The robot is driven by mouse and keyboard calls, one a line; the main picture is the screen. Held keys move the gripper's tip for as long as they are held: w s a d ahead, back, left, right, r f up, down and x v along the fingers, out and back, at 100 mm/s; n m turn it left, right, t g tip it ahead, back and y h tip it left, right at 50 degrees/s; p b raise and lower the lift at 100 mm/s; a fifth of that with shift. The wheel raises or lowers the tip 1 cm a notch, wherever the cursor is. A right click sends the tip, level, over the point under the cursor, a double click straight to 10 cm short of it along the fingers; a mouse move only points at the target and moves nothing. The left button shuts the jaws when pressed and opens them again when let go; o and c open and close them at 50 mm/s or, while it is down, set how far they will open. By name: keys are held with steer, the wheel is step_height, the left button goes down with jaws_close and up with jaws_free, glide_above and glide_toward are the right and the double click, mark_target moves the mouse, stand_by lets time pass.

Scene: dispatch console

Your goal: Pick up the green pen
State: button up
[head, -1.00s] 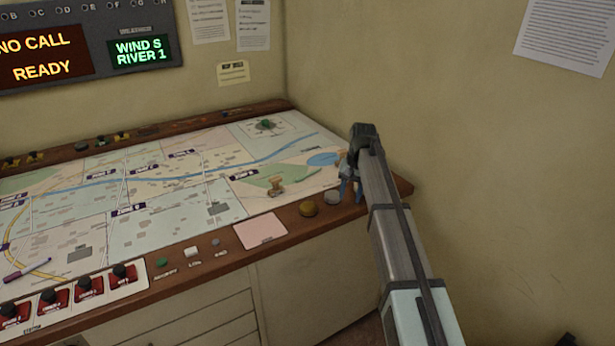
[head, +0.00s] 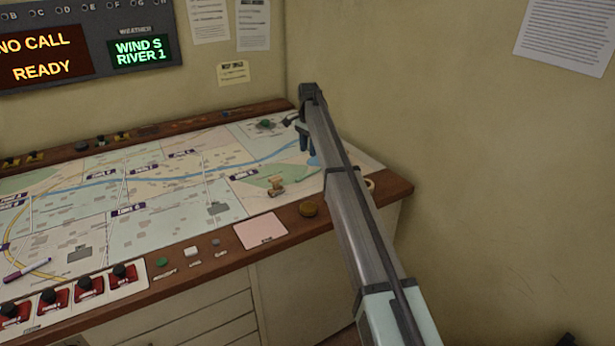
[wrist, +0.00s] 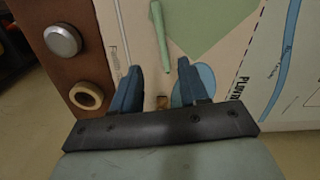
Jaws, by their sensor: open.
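The green pen (wrist: 160,32) shows in the wrist view at the top centre, lying on the map board beside a green map patch. Its near end reaches about the gap between my fingertips, though I cannot tell the height between them. I do not make the pen out in the head view, where my arm covers part of the board. My gripper (wrist: 159,68) is open with nothing held between its blue fingers. In the head view my gripper (head: 305,145) is over the back right part of the map.
A silver knob (wrist: 62,40) and a pale ring (wrist: 88,96) sit on the wooden edge. A wooden stamp (head: 276,187) stands on the map (head: 165,215). A purple pen (head: 27,270) lies at far left. The wall is close behind and right.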

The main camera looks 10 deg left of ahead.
mark_target(309, 174)
steer(key=f, duration=1)
steer(key=shift+w, duration=0.25)
steer(key=shift+c, duration=0.2)
jaws_close()
